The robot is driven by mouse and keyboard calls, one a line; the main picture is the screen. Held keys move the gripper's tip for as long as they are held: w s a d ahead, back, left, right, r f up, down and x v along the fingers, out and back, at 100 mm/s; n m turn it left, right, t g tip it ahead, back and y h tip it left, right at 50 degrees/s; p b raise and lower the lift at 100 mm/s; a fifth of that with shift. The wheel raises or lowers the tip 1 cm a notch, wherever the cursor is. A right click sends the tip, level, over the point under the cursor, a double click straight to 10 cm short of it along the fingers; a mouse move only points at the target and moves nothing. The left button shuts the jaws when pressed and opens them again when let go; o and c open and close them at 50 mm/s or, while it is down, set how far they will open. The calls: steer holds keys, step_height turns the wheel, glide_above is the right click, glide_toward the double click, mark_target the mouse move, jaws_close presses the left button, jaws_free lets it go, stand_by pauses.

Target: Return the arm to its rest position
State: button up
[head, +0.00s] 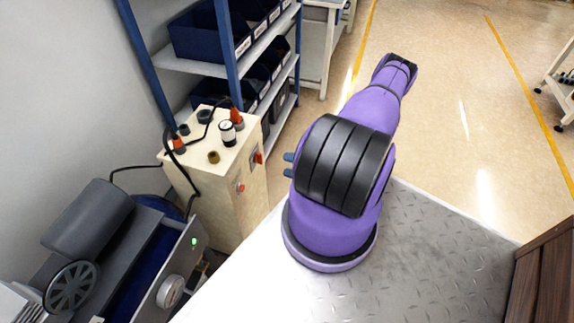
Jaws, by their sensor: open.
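My purple arm (376,105) rises from its round base on a metal deck and reaches away toward the top of the picture. A wide black ribbed joint sits at its near part, and a smaller dark joint is at its far end. No held object shows.
A beige control cabinet (233,196) with buttons stands left of my arm. A grey machine with a handwheel (71,288) is at lower left. Behind is a blue-framed shelf (183,66) with dark bins. Open floor (465,130) lies right, with yellow lines.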

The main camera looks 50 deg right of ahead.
stand_by(0.3)
